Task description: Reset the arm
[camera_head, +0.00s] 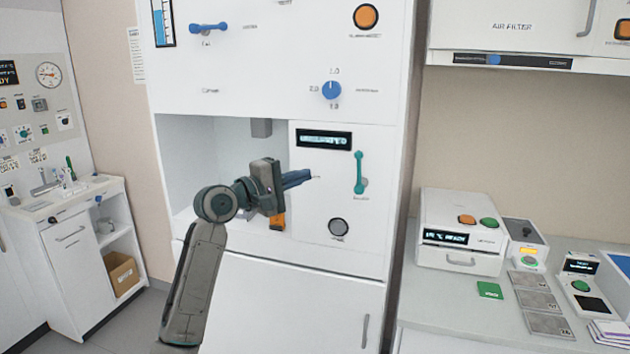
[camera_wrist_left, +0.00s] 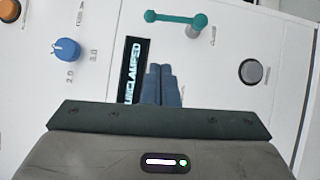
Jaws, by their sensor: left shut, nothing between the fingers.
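My left gripper (camera_head: 312,175) is in front of the white machine's panel (camera_head: 310,225), its blue fingers together and empty. The fingers also show in the left wrist view (camera_wrist_left: 162,85), side by side, below and partly over the display (camera_wrist_left: 133,68), which reads "UNCLAMPED". The teal lever (camera_head: 360,172) is on the panel to the right of the fingers, upright in the head view and apart from them. A grey round button (camera_head: 338,227) sits below it. My right gripper is not in view.
An open recess (camera_head: 190,150) lies behind and left of my left arm, with an orange item (camera_head: 277,221) near its floor. A blue knob (camera_head: 331,90) is above the display. At right, a counter (camera_head: 440,310) holds a white device (camera_head: 460,228) and several small units.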

